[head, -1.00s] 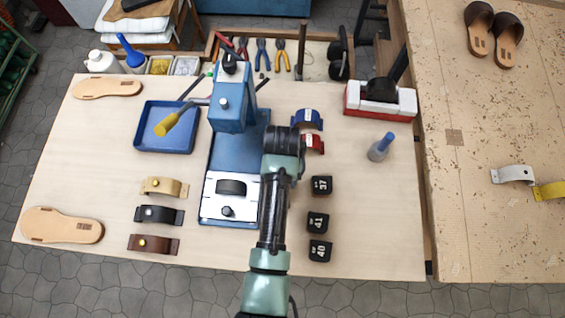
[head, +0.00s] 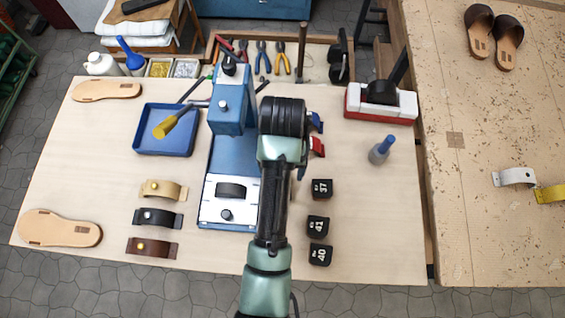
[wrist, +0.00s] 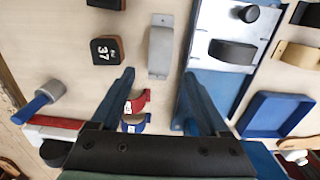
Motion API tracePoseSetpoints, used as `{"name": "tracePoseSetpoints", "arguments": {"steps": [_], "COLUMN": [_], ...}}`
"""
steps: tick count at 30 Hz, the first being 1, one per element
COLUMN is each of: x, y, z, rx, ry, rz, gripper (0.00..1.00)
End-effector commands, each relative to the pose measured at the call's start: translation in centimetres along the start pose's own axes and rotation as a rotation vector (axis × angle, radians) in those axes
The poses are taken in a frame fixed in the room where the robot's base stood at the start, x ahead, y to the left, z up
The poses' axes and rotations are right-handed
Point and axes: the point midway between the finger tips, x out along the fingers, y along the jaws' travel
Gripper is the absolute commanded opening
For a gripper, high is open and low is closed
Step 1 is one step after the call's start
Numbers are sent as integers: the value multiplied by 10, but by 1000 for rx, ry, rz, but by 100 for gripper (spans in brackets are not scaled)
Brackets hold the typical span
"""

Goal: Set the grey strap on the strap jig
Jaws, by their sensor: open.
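A grey strap (wrist: 160,50), an upright arch seen from above, lies on the pale table in the wrist view, beside the blue press base. My arm hides it in the head view. My gripper (wrist: 157,74) is open and empty, its two blue fingers spread on either side of the strap's near end in the picture; I cannot tell the height gap. What looks like the strap jig, a black hump on a white plate (head: 212,212), sits at the press's front, left of my arm. The black hump (wrist: 232,52) is bare in the wrist view.
Blue and red straps (head: 317,146) lie near my wrist. Size blocks (head: 321,188) stand right of my arm. Tan, black and brown straps (head: 160,218) lie left of the press. The press head (head: 228,112) rises beside my arm. Another light strap (head: 515,177) lies on the right bench.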

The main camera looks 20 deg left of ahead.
Motion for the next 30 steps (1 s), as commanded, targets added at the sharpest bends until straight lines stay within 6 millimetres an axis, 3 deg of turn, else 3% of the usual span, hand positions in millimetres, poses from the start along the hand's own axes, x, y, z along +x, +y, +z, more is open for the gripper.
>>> {"name": "tracePoseSetpoints", "arguments": {"steps": [3,6,16,20,23,26,27,29,30], "x": [-22,-31,-35,-54,-99,-178,-215,-274,-314], "y": [0,0,0,5,17,35,43,55,62], "z": [-1,0,-1,-26,-74,-127,-143,-159,-164], "rx": [0,0,1,13,40,72,85,101,111], "ry": [3,1,3,118,356,684,821,1019,1150], "rz": [0,0,0,4,15,39,52,73,90], "gripper": [79,79,79,79,79,79,79,79,79]}}
